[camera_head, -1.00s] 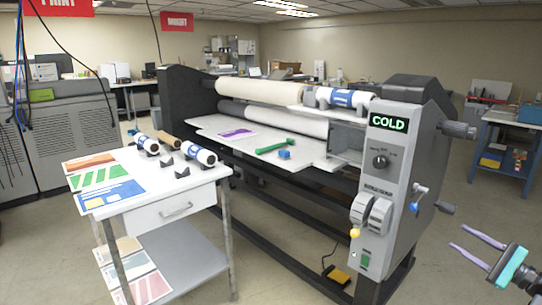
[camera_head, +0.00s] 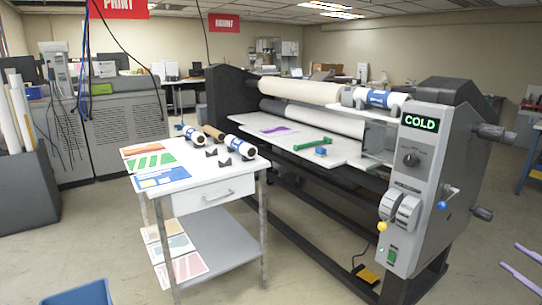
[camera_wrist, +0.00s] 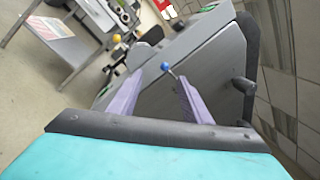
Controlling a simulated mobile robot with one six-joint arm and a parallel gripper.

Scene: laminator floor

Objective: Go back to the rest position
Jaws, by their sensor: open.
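My gripper (camera_head: 509,255) shows only as two purple fingers at the right edge of the head view, over bare floor to the right of the laminator. In the wrist view my gripper (camera_wrist: 160,78) has its two purple fingers spread apart with nothing between them. The laminator (camera_head: 425,165) stands left of the fingers, with a lit COLD sign. Its end housing also shows beyond the fingers in the wrist view (camera_wrist: 205,65), with a blue-knobbed lever lined up between them. I cannot tell the exact distance to it.
A white cart (camera_head: 215,195) with prints and rolls stands before the laminator. A green tool (camera_head: 312,144) and a blue block (camera_head: 320,151) lie on the laminator's table. A blue bin (camera_head: 80,295) is at bottom left. The floor between bin and cart is clear.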

